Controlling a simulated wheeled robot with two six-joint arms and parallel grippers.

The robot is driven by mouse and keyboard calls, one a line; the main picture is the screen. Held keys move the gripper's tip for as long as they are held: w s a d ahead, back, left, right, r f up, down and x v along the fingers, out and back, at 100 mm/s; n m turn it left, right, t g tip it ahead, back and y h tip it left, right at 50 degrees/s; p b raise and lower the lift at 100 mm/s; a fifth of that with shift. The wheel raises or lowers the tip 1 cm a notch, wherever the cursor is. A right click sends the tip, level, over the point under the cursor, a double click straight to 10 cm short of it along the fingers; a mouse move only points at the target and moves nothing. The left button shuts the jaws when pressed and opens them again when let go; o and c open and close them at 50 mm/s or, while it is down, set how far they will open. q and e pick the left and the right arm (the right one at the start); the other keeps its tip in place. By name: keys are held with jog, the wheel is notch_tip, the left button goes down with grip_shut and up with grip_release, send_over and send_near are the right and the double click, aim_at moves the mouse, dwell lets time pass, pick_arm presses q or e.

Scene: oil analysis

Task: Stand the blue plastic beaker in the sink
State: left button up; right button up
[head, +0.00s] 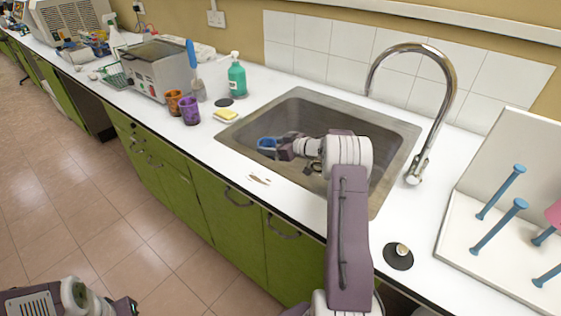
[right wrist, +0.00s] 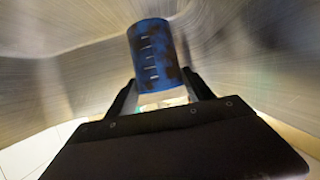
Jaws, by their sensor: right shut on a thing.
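The blue plastic beaker (head: 267,144) is inside the sink's outline, over its left part. The steel sink (head: 300,99) is set in the white counter. My right gripper (head: 279,147) reaches over the front of the sink and is shut on the beaker. In the right wrist view the blue beaker (right wrist: 153,52), with pale graduation marks, sits between the two dark fingers (right wrist: 160,95), steel walls around it. I cannot tell whether its base touches the sink floor. Part of my left arm shows at the lower left of the head view; its jaws are not clear.
A chrome tap (head: 440,100) arches over the sink's right side. A yellow sponge (head: 226,114), a green bottle (head: 237,78), purple (head: 189,111) and orange (head: 173,103) beakers stand left of it. A white drying rack (head: 490,210) with blue pegs is at the right.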

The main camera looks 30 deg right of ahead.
jog(key=shift+s+f, duration=0.1)
jog(key=shift+f, duration=0.1)
notch_tip(320, 180, down, 4)
jog(key=shift+r+b, duration=0.15)
jog(key=shift+b, duration=0.5)
jog(key=shift+r, duration=0.1)
jog(key=o, duration=1.5)
jog(key=shift+f, duration=0.2)
